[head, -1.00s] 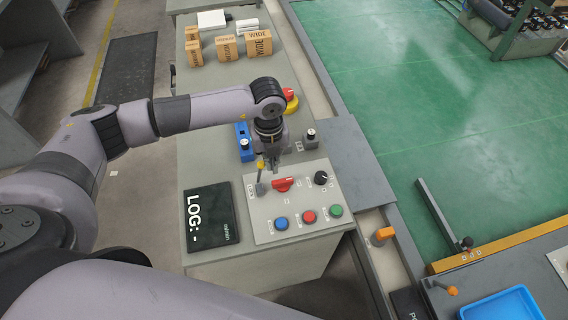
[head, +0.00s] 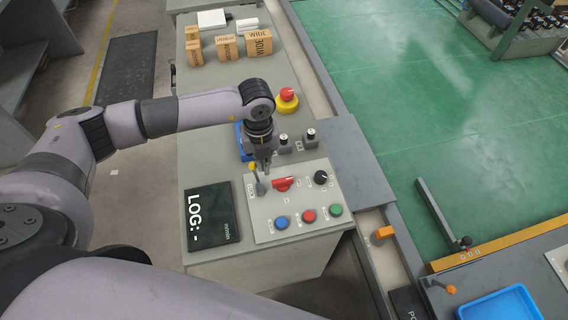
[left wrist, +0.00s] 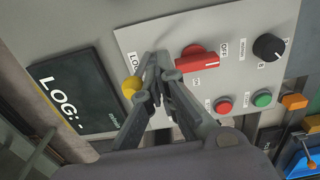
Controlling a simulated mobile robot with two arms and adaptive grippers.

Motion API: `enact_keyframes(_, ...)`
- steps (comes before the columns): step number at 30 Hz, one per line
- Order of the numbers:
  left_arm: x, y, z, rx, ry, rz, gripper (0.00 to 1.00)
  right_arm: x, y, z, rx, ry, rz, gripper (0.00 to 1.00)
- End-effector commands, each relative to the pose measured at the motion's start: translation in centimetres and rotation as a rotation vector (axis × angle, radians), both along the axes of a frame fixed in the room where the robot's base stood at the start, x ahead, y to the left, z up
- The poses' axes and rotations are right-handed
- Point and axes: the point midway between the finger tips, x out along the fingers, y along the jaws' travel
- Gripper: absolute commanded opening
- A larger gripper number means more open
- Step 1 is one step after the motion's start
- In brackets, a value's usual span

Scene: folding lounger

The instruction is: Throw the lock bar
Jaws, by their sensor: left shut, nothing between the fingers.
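A small grey lever with a yellow knob (head: 252,167) stands on the light control panel (head: 270,238), left of the red rotary switch (head: 283,184). I cannot read its label for certain. My left gripper (head: 264,172) points down at the panel, shut and empty, just right of the lever. In the left wrist view, the closed fingertips (left wrist: 167,68) are between the yellow knob (left wrist: 130,87) and the red switch (left wrist: 197,60). They overlap the lever's stem, and I cannot tell whether they touch it. My right gripper is out of view.
The panel also has a black knob (head: 320,177) and blue, red and green buttons. A black LOG display (head: 212,217) lies to its left. A yellow-based emergency stop (head: 287,99) and a blue block stand behind.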

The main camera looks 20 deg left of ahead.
Motion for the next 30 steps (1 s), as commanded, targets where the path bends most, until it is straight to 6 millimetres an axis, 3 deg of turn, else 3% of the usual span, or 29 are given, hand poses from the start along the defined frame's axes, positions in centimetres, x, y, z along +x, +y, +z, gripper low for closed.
enact_keyframes(8, -0.1, 0.2, 0.4, -0.001, -0.001, 0.0, 0.0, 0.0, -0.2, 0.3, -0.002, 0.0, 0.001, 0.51)
enact_keyframes(30, 0.4, -0.5, 6.2, -0.001, -0.001, -0.001, 0.0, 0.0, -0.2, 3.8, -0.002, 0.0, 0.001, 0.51)
